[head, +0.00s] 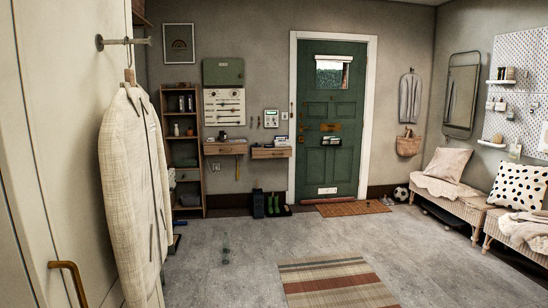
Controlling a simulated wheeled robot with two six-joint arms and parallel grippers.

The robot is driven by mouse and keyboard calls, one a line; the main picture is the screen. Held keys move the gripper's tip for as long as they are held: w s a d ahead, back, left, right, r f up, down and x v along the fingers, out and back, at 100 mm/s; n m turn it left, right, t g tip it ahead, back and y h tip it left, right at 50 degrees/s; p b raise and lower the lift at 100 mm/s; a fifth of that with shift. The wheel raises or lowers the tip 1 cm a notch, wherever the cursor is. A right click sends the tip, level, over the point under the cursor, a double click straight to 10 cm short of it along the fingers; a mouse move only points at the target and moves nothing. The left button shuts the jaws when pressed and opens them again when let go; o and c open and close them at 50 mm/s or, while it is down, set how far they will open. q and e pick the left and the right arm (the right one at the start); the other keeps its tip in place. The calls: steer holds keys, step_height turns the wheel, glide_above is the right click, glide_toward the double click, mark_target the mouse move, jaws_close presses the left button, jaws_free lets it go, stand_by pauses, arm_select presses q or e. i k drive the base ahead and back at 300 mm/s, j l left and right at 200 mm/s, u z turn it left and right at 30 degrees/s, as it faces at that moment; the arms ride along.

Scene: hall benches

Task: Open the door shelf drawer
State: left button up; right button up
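A small wooden wall shelf with a drawer front (271,153) hangs just left of the green door (330,130). Its front looks shut, and small items stand on top of it. A second wooden wall shelf with a drawer-like front (225,149) hangs further left under a white panel, and it also looks shut. I cannot tell any handle on either front at this distance. Both are across the room from me. Neither of my grippers is in view.
A pale garment (134,195) hangs close by at the left. A striped rug (336,283) lies on open grey floor. Green boots (273,205) stand below the shelves, near a brown doormat (352,208). Wicker benches (455,205) line the right wall.

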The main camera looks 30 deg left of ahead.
mark_target(289, 153)
steer(key=i+j+u, duration=0.1)
steer(key=i+u, duration=0.3)
steer(key=i, duration=0.25)
steer(key=i+j+u, duration=0.1)
steer(key=i+u, duration=0.3)
steer(key=i, duration=0.45)
steer(key=i+l+u, duration=0.1)
steer(key=i+u, duration=0.25)
steer(key=i, duration=0.45)
steer(key=i+u, duration=0.15)
steer(key=i, duration=1.55)
steer(key=i+z, duration=0.25)
steer(key=i, duration=0.3)
steer(key=i+z, duration=0.25)
steer(key=i, duration=0.3)
steer(key=i+j+z, duration=0.25)
steer(key=i, duration=0.3)
steer(key=l, duration=0.1)
